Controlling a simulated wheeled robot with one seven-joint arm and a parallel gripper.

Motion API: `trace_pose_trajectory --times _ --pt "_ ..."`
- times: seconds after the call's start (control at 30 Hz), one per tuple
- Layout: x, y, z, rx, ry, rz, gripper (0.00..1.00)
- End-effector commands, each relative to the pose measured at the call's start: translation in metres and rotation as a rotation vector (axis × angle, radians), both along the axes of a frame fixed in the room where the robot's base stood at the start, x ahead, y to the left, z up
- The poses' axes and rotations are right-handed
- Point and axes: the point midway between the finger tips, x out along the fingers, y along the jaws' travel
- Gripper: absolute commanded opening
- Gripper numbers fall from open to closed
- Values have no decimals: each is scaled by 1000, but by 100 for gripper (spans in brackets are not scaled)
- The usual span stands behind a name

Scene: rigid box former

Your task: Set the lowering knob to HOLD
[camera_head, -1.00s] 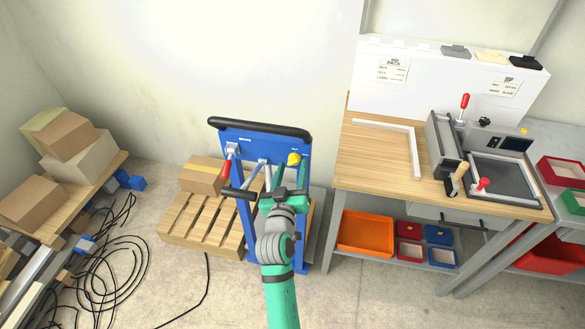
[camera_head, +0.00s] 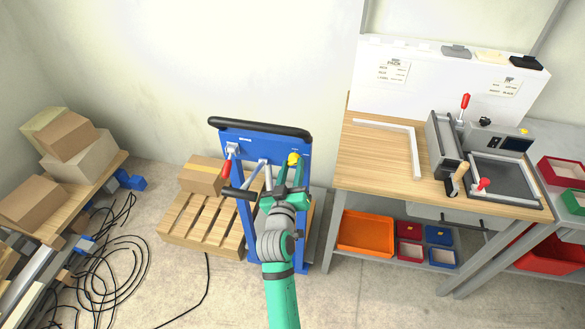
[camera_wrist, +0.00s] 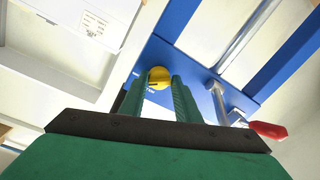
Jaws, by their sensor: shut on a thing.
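The lowering knob (camera_wrist: 158,77) is a round yellow knob on the blue upright panel of the lift cart. In the wrist view it sits between the ends of my two green fingers, with a dark mark on its face. In the head view the knob (camera_head: 294,158) shows at the panel's right side, just beyond my gripper (camera_head: 287,187). My gripper (camera_wrist: 160,92) is shut on the knob. The knob's lower part is hidden by the fingers. The HOLD label is too small to read.
The cart's blue panel (camera_head: 262,145) has a black handle bar on top and a red-tipped lever (camera_head: 227,167) at its left. A wooden pallet (camera_head: 200,222) with a carton stands behind on the left. A wood-topped workbench (camera_head: 375,160) is close on the right.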

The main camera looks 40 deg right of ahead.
Motion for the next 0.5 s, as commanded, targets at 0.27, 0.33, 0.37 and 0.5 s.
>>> trace_pose_trajectory --times 0.27,0.33,0.37,0.5 --pt "-2 -1 2 -134 156 -4 7" --pt "-2 -2 2 -177 205 -3 7" --pt "-2 -2 2 -196 227 -4 7" --pt "-2 -2 2 -282 329 -4 7"
